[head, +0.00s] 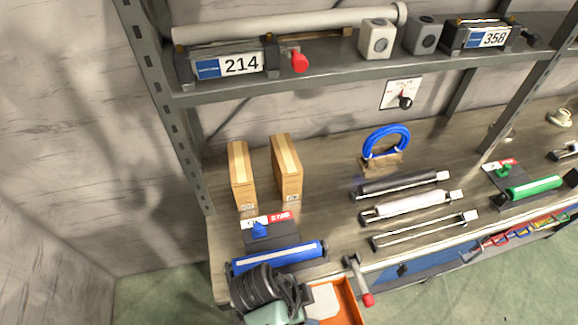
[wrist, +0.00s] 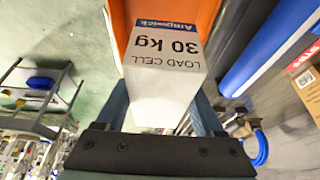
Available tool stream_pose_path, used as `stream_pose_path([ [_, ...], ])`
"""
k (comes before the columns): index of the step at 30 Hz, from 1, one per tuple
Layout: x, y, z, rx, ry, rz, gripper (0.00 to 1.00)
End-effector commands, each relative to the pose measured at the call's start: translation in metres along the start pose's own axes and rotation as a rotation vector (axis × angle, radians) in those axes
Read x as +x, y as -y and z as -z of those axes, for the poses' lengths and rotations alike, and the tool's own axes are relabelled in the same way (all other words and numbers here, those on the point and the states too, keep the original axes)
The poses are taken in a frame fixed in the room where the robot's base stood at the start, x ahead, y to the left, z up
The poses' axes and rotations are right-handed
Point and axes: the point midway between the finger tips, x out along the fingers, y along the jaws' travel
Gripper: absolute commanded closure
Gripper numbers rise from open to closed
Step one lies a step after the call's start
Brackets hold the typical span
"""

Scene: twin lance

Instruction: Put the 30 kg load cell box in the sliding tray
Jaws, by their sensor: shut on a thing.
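The white 30 kg load cell box (wrist: 165,65) fills the middle of the wrist view, with its label upside down. My gripper (wrist: 163,100) is shut on it, one finger on each side. The orange sliding tray (wrist: 118,25) shows behind and beside the box. In the head view the tray (head: 347,297) is at the bottom, in front of the shelf, and a pale face, probably the box (head: 323,299), shows over it. My arm hides part of the tray and most of my gripper there. I cannot tell whether the box touches the tray floor.
A blue roller (head: 278,257) lies close behind the tray. A red-tipped lever (head: 360,280) stands at the tray's right. Two tan cartons (head: 287,170) stand on the shelf deck, with several rollers (head: 405,205) to the right. An upper shelf (head: 330,78) runs above.

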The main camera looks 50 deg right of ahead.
Motion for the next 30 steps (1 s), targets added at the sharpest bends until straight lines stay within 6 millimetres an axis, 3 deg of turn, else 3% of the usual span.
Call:
stream_pose_path([
  [7, 0.037, -0.001, -0.015, -0.002, -0.001, -0.003, 1.0],
  [21, 0.083, 0.0, -0.034, -0.001, -0.001, -0.001, 1.0],
  [30, 0.089, 0.0, -0.037, 0.0, 0.0, 0.002, 1.0],
])
